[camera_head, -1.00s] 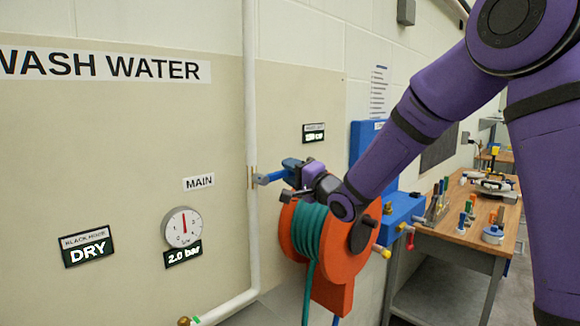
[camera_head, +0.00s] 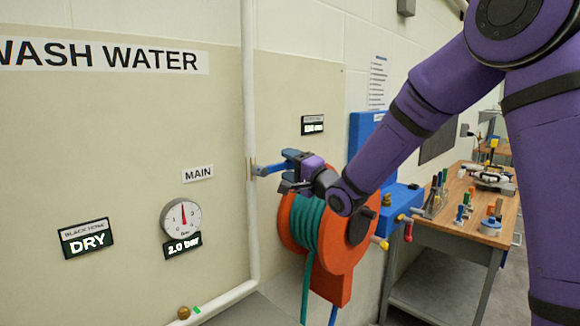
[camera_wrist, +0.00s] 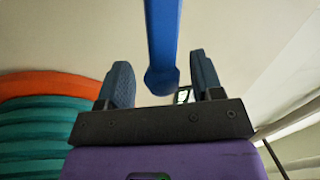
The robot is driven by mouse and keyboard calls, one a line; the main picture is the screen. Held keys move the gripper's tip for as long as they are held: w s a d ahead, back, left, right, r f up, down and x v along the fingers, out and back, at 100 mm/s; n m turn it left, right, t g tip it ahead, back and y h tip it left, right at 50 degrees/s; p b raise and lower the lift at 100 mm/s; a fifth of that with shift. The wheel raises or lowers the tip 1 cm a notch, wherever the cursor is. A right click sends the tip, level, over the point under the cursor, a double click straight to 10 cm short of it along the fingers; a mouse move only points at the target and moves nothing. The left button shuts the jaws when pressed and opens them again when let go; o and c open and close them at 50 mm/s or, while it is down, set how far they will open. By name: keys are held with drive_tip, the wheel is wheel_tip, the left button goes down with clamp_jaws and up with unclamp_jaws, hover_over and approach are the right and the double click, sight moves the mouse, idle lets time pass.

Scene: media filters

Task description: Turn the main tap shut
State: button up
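The main tap's blue lever (camera_head: 269,169) sticks out from the white vertical pipe (camera_head: 251,110), beside the MAIN label (camera_head: 198,174). My gripper (camera_head: 287,171) is at the lever's free end. In the wrist view the lever (camera_wrist: 162,40) comes down from the top, and its end lies between the two dark blue fingers of my gripper (camera_wrist: 162,75). The fingers are apart, with a gap seen on both sides of the lever. The tap's body at the pipe is too small to make out.
An orange hose reel (camera_head: 342,235) with green hose stands right below my gripper. The gauge (camera_head: 181,218) reads 2.0 bar, and the black hose display (camera_head: 86,241) reads DRY. A wooden bench (camera_head: 470,232) with tools is at the right. The wall left of the pipe is flat.

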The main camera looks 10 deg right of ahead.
drive_tip(key=shift+s, duration=0.1)
drive_tip(key=v, duration=1)
drive_tip(key=shift+s+d, duration=0.25)
drive_tip(key=shift+f, duration=0.1)
drive_tip(key=s+d+r+n+g+h, duration=0.3)
drive_tip(key=s+d+n+g+h, duration=0.15)
drive_tip(key=s+d+h, duration=0.6)
drive_tip(key=s+a+f+n+g, duration=0.1)
drive_tip(key=s+n+g, duration=0.3)
drive_tip(key=s, duration=1.7)
drive_tip(key=f+g, duration=0.1)
drive_tip(key=g, duration=0.2)
drive_tip(key=shift+s+n+h, duration=0.25)
drive_tip(key=shift+n+h, duration=0.1)
